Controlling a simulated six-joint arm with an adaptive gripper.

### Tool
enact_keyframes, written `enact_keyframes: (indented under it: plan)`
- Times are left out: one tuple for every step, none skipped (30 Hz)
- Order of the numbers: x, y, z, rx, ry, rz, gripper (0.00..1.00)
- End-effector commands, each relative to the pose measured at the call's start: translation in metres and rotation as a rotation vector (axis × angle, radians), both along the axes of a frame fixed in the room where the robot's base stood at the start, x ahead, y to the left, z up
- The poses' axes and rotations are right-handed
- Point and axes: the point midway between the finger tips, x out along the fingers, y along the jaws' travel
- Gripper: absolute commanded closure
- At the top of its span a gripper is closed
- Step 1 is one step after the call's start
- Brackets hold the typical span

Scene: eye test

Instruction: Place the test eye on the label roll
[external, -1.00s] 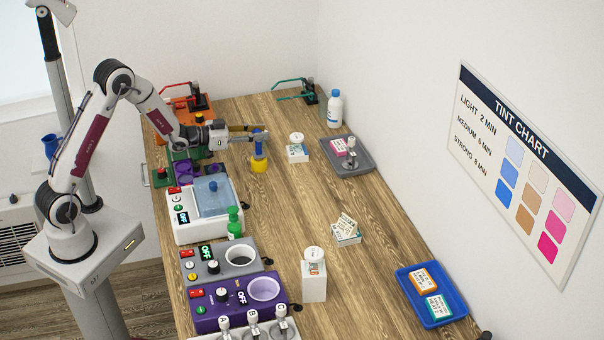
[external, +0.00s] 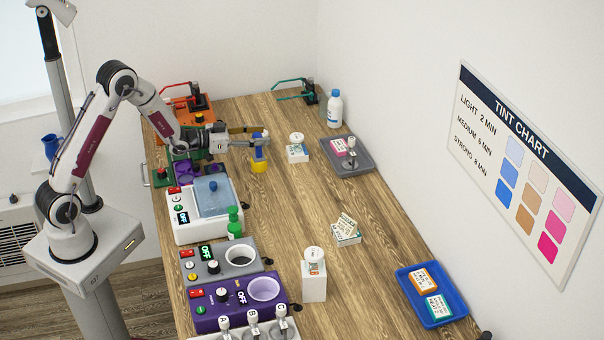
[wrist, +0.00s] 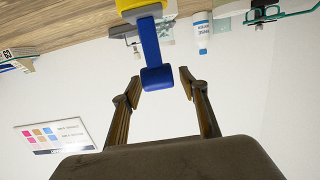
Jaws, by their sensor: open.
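My gripper (external: 264,135) is open at the far part of the bench, with its fingers at the upper end of a blue handle (external: 259,153) that stands upright from a yellow base (external: 259,166). In the wrist view the blue handle (wrist: 151,45) reaches toward the gap between the open fingertips (wrist: 161,78); the yellow part (wrist: 140,5) is cut by the top edge. A white round piece (external: 297,137) sits on a small box right of the gripper. Another white round piece (external: 314,254) tops a white block (external: 314,286) nearer the front. I cannot tell which things are the test eye and label roll.
A grey tray (external: 362,166) holding a pink-labelled box and a white bottle (external: 334,108) stand right of the gripper. A green bottle (external: 235,223), a tinting unit (external: 185,230) and purple unit (external: 210,318) line the left side. A blue tray (external: 443,318) lies front right. Mid-bench is largely clear.

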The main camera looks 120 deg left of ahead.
Motion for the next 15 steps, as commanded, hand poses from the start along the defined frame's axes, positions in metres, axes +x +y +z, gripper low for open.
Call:
enact_keyframes:
  plan:
    - [0.0,0.0,0.0,0.0,0.0,0.0,0.57]
    - [0.0,0.0,0.0,0.0,0.0,0.0,0.57]
    - [0.0,0.0,0.001,0.0,0.0,0.0,0.57]
    - [0.0,0.0,0.001,0.001,-0.001,0.0,0.57]
    - [0.0,0.0,0.002,0.001,-0.001,0.0,0.57]
    - [0.0,0.0,0.003,0.001,0.0,0.0,0.57]
    - [0.0,0.0,0.004,0.002,-0.001,0.0,0.57]
    - [-0.001,-0.001,0.004,0.001,-0.001,0.0,0.57]
    - [-0.003,-0.002,0.004,0.001,-0.001,0.001,0.57]
    - [-0.004,-0.003,0.004,0.0,0.0,0.001,0.57]
    - [-0.006,-0.005,0.004,0.0,0.0,0.001,0.57]
    - [-0.008,-0.007,0.005,0.0,0.0,0.002,0.57]
    - [-0.01,-0.009,0.005,0.0,0.0,0.002,0.57]
    - [-0.011,-0.01,0.006,0.0,0.0,0.002,0.57]
    - [-0.014,-0.013,0.006,0.0,0.0,0.002,0.57]
